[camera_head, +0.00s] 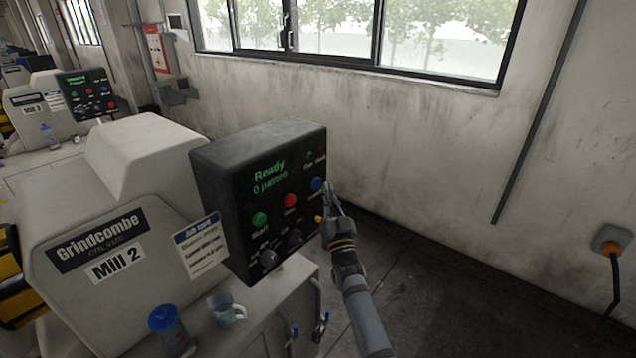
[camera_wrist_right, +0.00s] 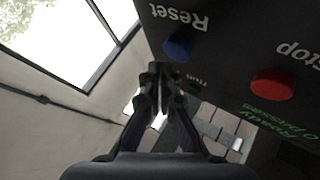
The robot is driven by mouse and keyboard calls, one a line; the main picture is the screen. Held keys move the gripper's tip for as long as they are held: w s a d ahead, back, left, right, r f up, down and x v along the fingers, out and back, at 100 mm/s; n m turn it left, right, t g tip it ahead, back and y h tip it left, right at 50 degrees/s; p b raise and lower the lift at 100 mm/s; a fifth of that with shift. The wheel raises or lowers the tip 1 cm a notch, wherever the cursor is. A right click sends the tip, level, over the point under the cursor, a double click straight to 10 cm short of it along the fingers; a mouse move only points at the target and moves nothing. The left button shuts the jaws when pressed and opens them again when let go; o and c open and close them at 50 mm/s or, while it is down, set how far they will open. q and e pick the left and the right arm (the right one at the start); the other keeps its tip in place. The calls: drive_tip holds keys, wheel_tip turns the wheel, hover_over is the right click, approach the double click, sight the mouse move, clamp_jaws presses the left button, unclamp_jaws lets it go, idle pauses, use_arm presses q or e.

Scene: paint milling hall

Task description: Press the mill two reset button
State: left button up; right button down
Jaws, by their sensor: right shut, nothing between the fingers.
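The mill two control box (camera_head: 258,205) is black, with a green "Ready" display, a green button (camera_head: 260,220) and a red button (camera_head: 291,200). The blue reset button (camera_head: 316,184) is at its right side. In the right wrist view the blue button (camera_wrist_right: 178,47) sits under the label "Reset", with the red stop button (camera_wrist_right: 271,84) to its right. My right gripper (camera_head: 328,187) is shut and empty, its tips just right of the blue button in the head view. In the wrist view the fingertips (camera_wrist_right: 160,70) are just below the blue button; contact cannot be told. My left gripper is not in view.
The Mill 2 housing (camera_head: 141,165) stands left of the box. Another mill's panel (camera_head: 88,94) is far left.

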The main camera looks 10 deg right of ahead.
drive_tip(key=s+d+p, duration=0.1)
drive_tip(key=s, duration=0.1)
drive_tip(key=s+d+p, duration=0.2)
idle(0.6)
drive_tip(key=shift+f, duration=0.1)
idle(0.3)
